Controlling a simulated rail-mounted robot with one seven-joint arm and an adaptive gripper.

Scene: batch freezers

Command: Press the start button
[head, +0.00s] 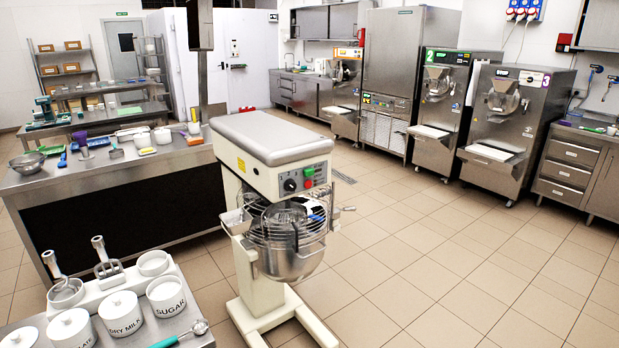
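A planetary mixer (268,150) stands upright in the middle of the head view. Its front panel has a green button (309,172), a red button (309,183) just below it and a black knob (290,185) to the left. Three batch freezers stand along the back wall: one with an orange label (348,85), one marked 2 with a green label (442,110) and one marked 3 with a purple label (515,125). Their buttons are too small to make out, and I cannot tell which machine's start button is meant. My gripper is not in view.
A counter with white tubs labelled sugar and dry milk (125,315) is at the front left. A long worktable (120,180) with bowls and utensils stands behind it. The tiled floor (430,260) right of the mixer is clear. A drawer cabinet (570,170) stands at right.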

